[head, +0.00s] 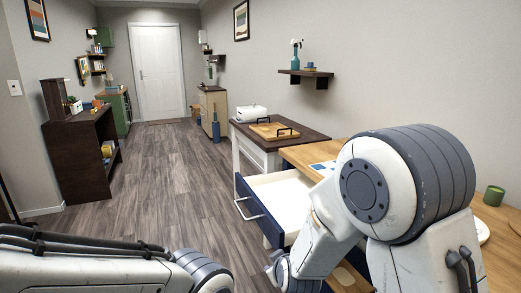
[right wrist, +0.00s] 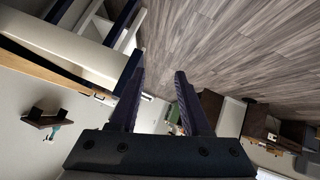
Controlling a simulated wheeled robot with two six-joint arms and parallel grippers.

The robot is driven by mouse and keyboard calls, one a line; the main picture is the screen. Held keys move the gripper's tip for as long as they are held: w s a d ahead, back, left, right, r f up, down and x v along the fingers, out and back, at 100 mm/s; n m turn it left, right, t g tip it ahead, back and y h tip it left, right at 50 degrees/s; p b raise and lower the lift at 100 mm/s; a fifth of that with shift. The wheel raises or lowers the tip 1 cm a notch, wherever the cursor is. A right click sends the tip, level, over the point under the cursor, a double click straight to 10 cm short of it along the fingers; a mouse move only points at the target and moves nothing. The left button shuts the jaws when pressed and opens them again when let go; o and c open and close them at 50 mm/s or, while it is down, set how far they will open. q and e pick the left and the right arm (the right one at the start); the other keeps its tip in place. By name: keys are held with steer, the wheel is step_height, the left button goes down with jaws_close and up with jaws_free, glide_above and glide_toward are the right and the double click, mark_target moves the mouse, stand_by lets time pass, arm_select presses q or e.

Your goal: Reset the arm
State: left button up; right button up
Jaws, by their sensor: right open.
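My right arm fills the right side of the head view, bent over the wooden counter and the open drawer. My right gripper (right wrist: 158,82) shows in the right wrist view with its two dark fingers apart and nothing between them. It points over open floor, beside the drawer. My left arm crosses the lower left of the head view; its gripper is out of the picture. A blue-fronted drawer (head: 286,197) with a white inside stands pulled out, partly hidden by my right arm; what shows of its inside is empty.
A wooden tray (head: 273,130) with black handles lies on the dark-topped cabinet (head: 254,143). A green cup (head: 494,196) stands on the counter at right. A wall shelf (head: 306,77) holds a spray bottle (head: 296,55). The wood floor (head: 165,186) is clear down the middle.

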steer(key=s+d+r+m+g+h, duration=0.15)
steer(key=s+d+m+g, duration=0.55)
steer(key=s+d, duration=0.9)
steer(key=s+a+r+n+g, duration=0.1)
steer(key=s+a+r+n, duration=0.25)
steer(key=s+a, duration=0.4)
steer(key=s+a+r+n+g, duration=0.2)
steer(key=s+a+r+n, duration=0.15)
steer(key=s+a, duration=0.4)
step_height(320, 180, up, 16)
steer(key=p, duration=1.7)
steer(key=shift+w+a+f+y, duration=0.2)
steer(key=shift+w+y, duration=0.05)
steer(key=shift+y, duration=0.2)
